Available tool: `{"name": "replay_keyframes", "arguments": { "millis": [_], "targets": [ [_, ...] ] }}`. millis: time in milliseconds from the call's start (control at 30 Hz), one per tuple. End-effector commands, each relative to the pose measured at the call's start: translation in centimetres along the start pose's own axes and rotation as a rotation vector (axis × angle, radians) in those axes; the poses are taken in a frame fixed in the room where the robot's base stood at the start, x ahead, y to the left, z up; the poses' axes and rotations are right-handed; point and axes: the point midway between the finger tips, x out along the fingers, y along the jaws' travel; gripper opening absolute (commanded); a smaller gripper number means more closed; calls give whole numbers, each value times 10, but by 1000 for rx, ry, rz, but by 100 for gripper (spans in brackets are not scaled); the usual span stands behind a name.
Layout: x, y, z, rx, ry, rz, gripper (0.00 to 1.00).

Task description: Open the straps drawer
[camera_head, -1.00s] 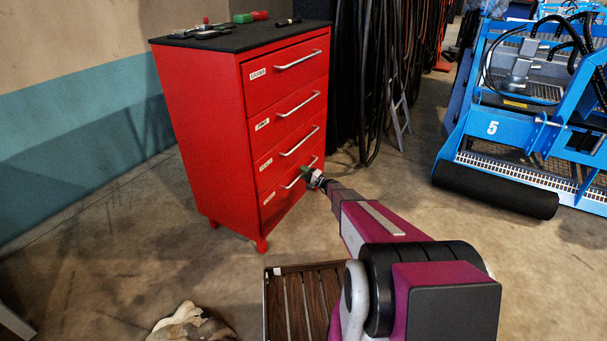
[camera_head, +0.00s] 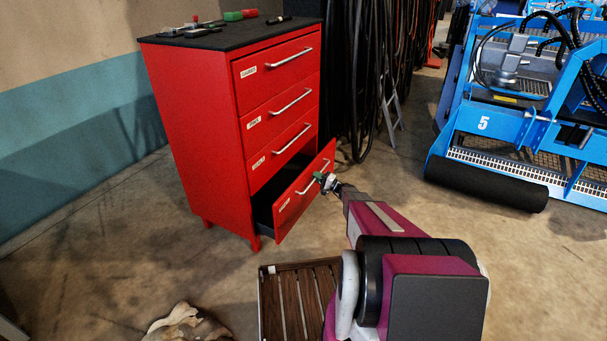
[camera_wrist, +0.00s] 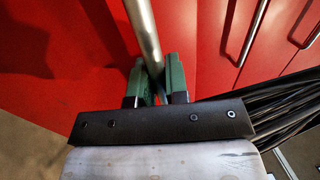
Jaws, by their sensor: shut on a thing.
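The red cabinet (camera_head: 190,130) has several stacked drawers, each with a label and a silver bar handle. The lowest drawer (camera_head: 297,203) is pulled part way out, showing its dark inside; its label is too small to read. The drawers above it are shut. My gripper (camera_head: 325,181) is at the lowest drawer's handle. In the wrist view, the green fingers of my gripper (camera_wrist: 156,80) are closed around the silver bar handle (camera_wrist: 143,30).
Tools lie on the cabinet's black top (camera_head: 235,36). A slatted wooden piece (camera_head: 300,300) and a crumpled cloth (camera_head: 185,325) are on the floor in front. Hanging black cables (camera_head: 365,80) are behind the cabinet; a blue machine (camera_head: 500,120) stands to the right.

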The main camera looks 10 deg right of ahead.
Motion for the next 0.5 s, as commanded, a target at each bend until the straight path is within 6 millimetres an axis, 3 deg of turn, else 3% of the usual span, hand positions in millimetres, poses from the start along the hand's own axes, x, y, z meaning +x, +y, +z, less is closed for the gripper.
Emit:
{"name": "replay_keyframes", "arguments": {
  "millis": [33,200,500],
  "targets": [
    [-20,-5,1,-1,4,1,0],
    [-73,-15,1,-1,3,1,0],
    [-139,-27,0,1,1,2,0]
  ]
}}
